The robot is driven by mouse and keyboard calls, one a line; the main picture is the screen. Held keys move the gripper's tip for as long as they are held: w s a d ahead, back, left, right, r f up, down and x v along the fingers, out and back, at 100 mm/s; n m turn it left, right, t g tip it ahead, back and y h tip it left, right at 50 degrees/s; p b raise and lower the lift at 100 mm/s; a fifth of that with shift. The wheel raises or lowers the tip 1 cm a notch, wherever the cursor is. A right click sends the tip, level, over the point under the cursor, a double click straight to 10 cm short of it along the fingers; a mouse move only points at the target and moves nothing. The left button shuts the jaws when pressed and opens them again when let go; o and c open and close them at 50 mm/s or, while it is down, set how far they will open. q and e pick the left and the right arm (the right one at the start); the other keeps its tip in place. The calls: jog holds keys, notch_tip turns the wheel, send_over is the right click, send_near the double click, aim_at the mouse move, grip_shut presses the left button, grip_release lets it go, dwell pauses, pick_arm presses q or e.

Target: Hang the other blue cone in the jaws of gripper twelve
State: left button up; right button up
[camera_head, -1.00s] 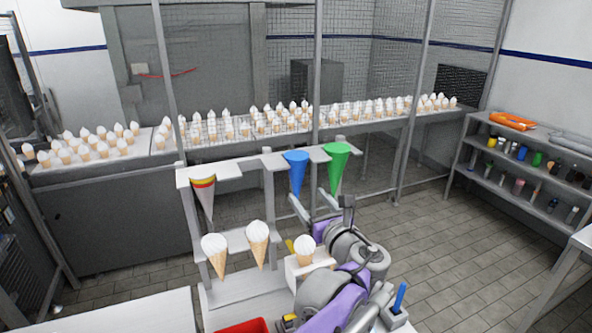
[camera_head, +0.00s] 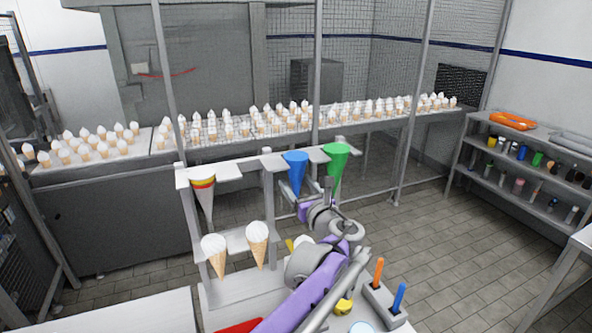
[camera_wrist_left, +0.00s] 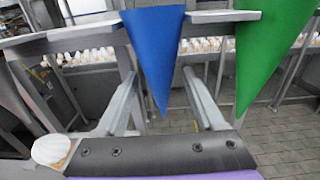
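A blue cone (camera_head: 296,165) hangs point down at the rack's top level, left of a green cone (camera_head: 337,165). My left gripper (camera_head: 297,190) is open at the blue cone's lower part. In the left wrist view its two fingers (camera_wrist_left: 160,74) stand apart on either side of the blue cone (camera_wrist_left: 155,45), with gaps showing. The green cone (camera_wrist_left: 268,50) is right of the right finger. No number twelve is readable, and I see only one blue cone. My right gripper is not in view.
A striped cone (camera_head: 204,192) hangs at the rack's left. Two white-topped cones (camera_head: 215,257) (camera_head: 257,244) hang lower; another is partly hidden behind my arm. A holder with orange (camera_head: 378,270) and blue (camera_head: 398,297) sticks stands at lower right.

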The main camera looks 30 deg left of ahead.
pick_arm(q)
grip_shut()
jog(key=shift+r, duration=0.25)
jog(key=shift+r, duration=0.25)
jog(key=v, duration=0.8)
jog(key=shift+s+d, duration=0.2)
dwell(1.1)
dwell(0.4)
